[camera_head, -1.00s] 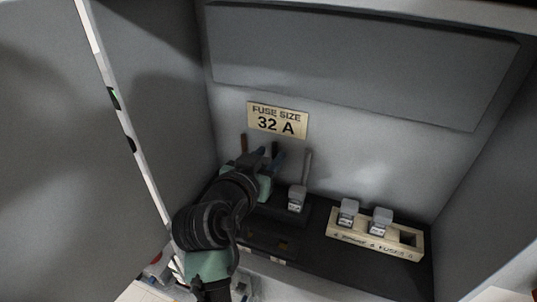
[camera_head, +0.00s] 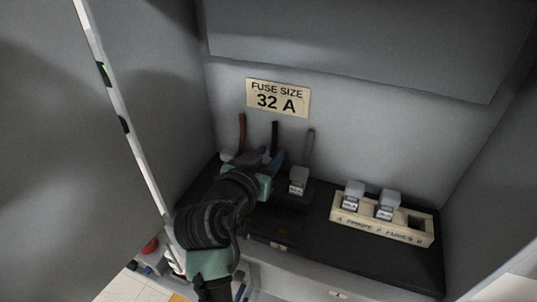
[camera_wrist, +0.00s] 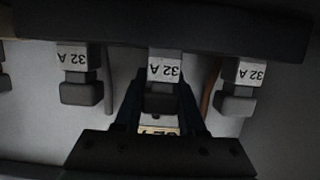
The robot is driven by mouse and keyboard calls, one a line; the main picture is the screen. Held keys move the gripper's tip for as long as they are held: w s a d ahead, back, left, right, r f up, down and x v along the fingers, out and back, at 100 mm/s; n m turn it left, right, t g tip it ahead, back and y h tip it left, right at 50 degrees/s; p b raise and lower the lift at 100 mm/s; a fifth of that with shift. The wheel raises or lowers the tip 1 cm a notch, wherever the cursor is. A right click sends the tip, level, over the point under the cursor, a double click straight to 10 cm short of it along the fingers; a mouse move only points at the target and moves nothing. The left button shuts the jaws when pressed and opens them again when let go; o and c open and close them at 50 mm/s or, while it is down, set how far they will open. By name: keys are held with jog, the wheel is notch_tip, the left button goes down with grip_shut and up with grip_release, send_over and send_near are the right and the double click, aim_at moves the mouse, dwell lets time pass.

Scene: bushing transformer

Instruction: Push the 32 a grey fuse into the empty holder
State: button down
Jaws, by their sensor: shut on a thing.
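My gripper (camera_head: 262,163) is shut on a grey fuse (camera_wrist: 163,72) labelled 32 A. The wrist view is upside down and shows the fingers (camera_wrist: 160,98) either side of the fuse's dark knob. The label end of this fuse meets the edge of the black holder block (camera_wrist: 220,30), roughly in line with its neighbours. Its contact inside the holder is hidden. One neighbouring 32 A fuse (camera_wrist: 80,75) stands in the block on one side and shows in the head view (camera_head: 298,181). Another (camera_wrist: 241,87) stands on the other side. In the head view my gripper hides the held fuse.
A pale spare-fuse box (camera_head: 372,226) at the right holds two grey fuses (camera_head: 353,195) (camera_head: 385,205) and has an empty slot (camera_head: 416,222). The FUSE SIZE 32 A sign (camera_head: 278,97) is on the back wall above several wires (camera_head: 275,137). Cabinet walls close in the sides.

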jog(key=shift+c, duration=2.1)
grip_release()
jog(key=shift+s+a+r, duration=0.1)
jog(key=shift+s+a, duration=0.15)
jog(key=shift+s, duration=0.25)
jog(key=b+v, duration=0.4)
jog(key=v, duration=0.8)
jog(key=shift+d+r, duration=0.1)
jog(key=shift+d, duration=0.05)
